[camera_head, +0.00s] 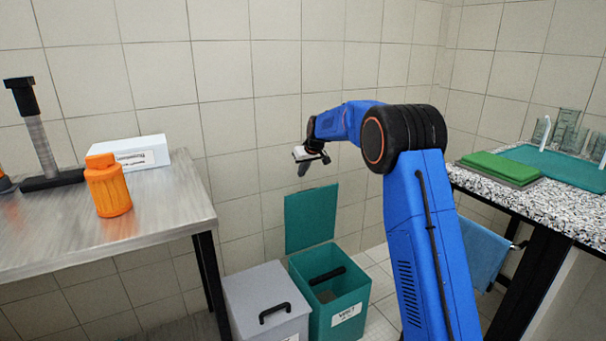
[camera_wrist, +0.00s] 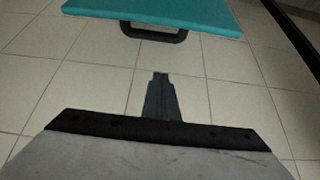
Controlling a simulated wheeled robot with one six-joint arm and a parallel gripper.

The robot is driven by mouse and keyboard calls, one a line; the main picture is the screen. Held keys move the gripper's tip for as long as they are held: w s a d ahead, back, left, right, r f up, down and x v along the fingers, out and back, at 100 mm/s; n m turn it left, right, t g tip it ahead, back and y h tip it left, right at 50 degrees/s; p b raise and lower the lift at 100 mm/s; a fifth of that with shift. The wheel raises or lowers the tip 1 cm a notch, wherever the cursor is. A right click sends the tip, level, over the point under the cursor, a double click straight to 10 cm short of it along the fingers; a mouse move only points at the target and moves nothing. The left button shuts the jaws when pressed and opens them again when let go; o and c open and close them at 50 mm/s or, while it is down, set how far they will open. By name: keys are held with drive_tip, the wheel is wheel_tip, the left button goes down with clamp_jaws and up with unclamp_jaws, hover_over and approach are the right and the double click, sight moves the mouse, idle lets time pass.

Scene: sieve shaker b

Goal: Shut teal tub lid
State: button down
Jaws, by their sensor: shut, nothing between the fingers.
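The teal tub (camera_head: 344,305) stands on the floor between the two tables. Its teal lid (camera_head: 311,217) is up, standing nearly upright at the tub's back left edge. The tub's mouth is open, with a dark bar and something greyish inside. In the wrist view the lid (camera_wrist: 155,14) crosses the top, with a black loop handle (camera_wrist: 153,34) on its edge. My gripper (camera_head: 303,171) is shut and empty, pointing down above the raised lid. In the wrist view its fingers (camera_wrist: 160,76) show over floor tiles, apart from the handle.
A grey tub (camera_head: 265,300) with a closed lid and black handle stands just left of the teal one. A steel table (camera_head: 60,240) with an orange jar (camera_head: 108,186) is at left. A speckled counter (camera_head: 500,190) is at right, with a blue towel (camera_head: 480,252) below it.

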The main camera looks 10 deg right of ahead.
drive_tip(key=shift+f, duration=3.65)
